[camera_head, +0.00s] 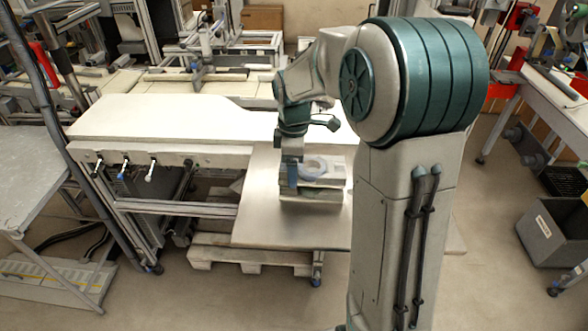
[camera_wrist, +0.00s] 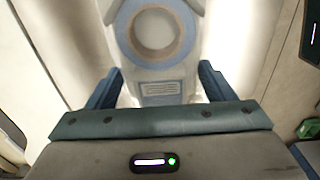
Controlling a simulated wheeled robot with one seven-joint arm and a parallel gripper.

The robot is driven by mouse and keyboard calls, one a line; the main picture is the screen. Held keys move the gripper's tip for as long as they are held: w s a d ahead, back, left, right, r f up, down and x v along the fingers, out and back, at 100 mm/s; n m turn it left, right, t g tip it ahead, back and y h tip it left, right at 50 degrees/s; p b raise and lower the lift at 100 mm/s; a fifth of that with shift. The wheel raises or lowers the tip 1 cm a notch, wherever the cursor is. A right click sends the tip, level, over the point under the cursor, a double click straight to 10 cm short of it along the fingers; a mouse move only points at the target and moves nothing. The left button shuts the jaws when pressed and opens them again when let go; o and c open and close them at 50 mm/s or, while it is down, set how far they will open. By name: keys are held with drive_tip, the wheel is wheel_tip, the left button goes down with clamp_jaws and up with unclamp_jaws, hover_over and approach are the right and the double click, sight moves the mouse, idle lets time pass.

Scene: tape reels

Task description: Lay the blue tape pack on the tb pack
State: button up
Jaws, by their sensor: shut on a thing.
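The blue tape pack (camera_wrist: 160,88) is pale with a blue-grey ring around a round hole and a small printed label. It sits between the two blue fingers of my gripper (camera_wrist: 158,86) in the wrist view, and the gripper is shut on it. In the head view my gripper (camera_head: 298,175) points down, and the pack (camera_head: 314,165) shows beside the near finger. A low stack of flat pale packs (camera_head: 318,184) is directly below it; I cannot tell which is the tb pack. I cannot tell whether the held pack touches the stack.
The stack stands on a pale lower table board (camera_head: 262,215), clear on its left and front. A longer white bench top (camera_head: 170,118) adjoins behind and is bare. A grey bin (camera_head: 550,232) stands on the floor at the right.

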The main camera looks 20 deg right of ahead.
drive_tip(key=shift+f, duration=1.2)
drive_tip(key=shift+f, duration=0.1)
drive_tip(key=o, duration=1.1)
